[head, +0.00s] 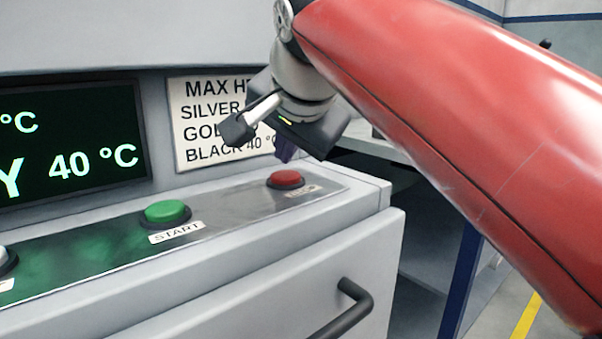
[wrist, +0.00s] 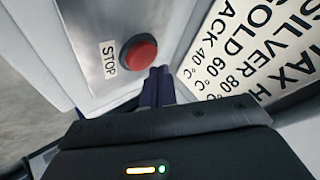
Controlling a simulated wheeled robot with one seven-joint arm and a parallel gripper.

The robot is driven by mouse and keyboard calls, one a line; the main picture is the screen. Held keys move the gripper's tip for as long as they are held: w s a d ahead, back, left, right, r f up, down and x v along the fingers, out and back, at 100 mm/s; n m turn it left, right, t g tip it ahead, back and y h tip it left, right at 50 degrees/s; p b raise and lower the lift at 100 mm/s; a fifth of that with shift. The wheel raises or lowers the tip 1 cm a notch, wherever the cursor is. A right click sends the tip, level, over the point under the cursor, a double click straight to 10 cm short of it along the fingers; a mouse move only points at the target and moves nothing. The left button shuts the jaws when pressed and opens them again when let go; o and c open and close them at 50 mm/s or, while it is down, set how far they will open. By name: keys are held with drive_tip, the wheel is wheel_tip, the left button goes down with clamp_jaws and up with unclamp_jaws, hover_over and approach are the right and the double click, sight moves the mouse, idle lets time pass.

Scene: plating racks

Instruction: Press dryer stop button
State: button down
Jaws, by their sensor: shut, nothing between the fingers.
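The red stop button (head: 286,179) sits at the right end of the metal control strip on the dryer. In the wrist view the red button (wrist: 139,55) stands beside a label reading STOP (wrist: 109,59). My gripper (head: 284,152) is shut and empty, with its dark fingertips just above and behind the button in the head view. In the wrist view the fingertips (wrist: 157,72) are close to the button's edge. I cannot tell whether they touch it, but a small gap seems to show.
A green START button (head: 167,213) is to the left on the same strip. A display (head: 70,145) reads 40 °C. A sign (head: 208,125) listing temperatures stands behind my gripper. A black handle (head: 345,310) juts from the front panel below.

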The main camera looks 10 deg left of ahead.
sight(287, 176)
drive_tip(key=shift+f, duration=0.1)
drive_tip(key=shift+f+b, duration=0.3)
drive_tip(key=shift+f, duration=0.05)
drive_tip(key=shift+f+b, duration=0.35)
drive_tip(key=shift+f, duration=0.15)
idle(0.6)
idle(0.4)
drive_tip(key=shift+r+p, duration=0.95)
wheel_tip(287, 176, up, 5)
drive_tip(key=p, duration=0.5)
